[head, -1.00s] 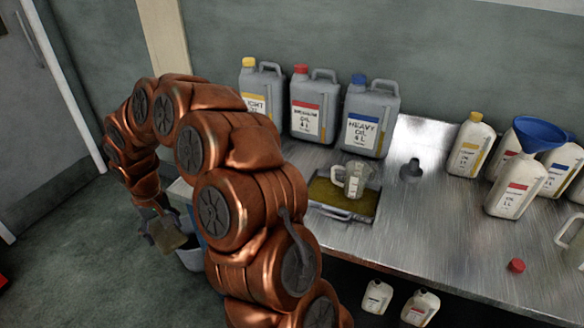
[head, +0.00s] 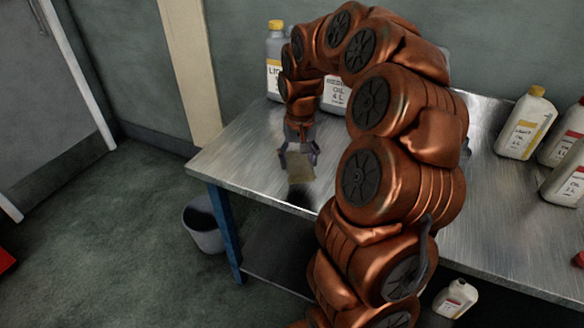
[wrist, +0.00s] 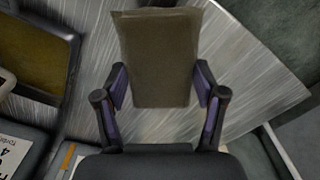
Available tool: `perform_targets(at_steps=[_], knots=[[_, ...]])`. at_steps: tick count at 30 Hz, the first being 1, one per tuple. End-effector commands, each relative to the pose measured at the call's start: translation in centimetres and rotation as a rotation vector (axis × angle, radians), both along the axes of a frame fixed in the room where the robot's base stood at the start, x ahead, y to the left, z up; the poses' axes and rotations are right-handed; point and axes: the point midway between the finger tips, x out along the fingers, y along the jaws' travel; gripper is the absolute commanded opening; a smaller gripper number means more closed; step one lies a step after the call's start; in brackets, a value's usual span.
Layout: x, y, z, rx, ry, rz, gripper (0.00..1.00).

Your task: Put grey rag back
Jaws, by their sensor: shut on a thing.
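The rag (head: 299,172) is a flat, rectangular folded cloth, greyish-tan in colour. It hangs from my gripper (head: 298,154) over the left end of the metal bench (head: 232,158). A dark patch shows on the bench top just below it. In the wrist view the rag (wrist: 157,55) is pinched between the two purple-and-dark fingers of my gripper (wrist: 160,85), with bench metal behind it. I cannot tell how far it is above the bench.
A grey bucket (head: 203,224) stands on the floor left of the bench's blue leg (head: 226,232). A yellow-capped oil can (head: 274,72) stands at the back. A tray (wrist: 38,55) shows at left in the wrist view. White bottles (head: 525,125) stand at right.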

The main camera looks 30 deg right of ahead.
Motion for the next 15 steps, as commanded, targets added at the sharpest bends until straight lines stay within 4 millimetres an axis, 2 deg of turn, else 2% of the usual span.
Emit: perform_targets(at_steps=[1, 6, 11, 15], knots=[[-1.2, -1.5, -0.7, 0.000, -0.001, -0.041, 0.42], [-4.3, -4.6, -0.5, -0.002, -0.003, -0.135, 0.42], [-5.9, -5.9, -0.3, -0.003, -0.002, -0.180, 0.42], [-5.5, -6.1, -0.3, -0.002, 0.001, -0.188, 0.42]])
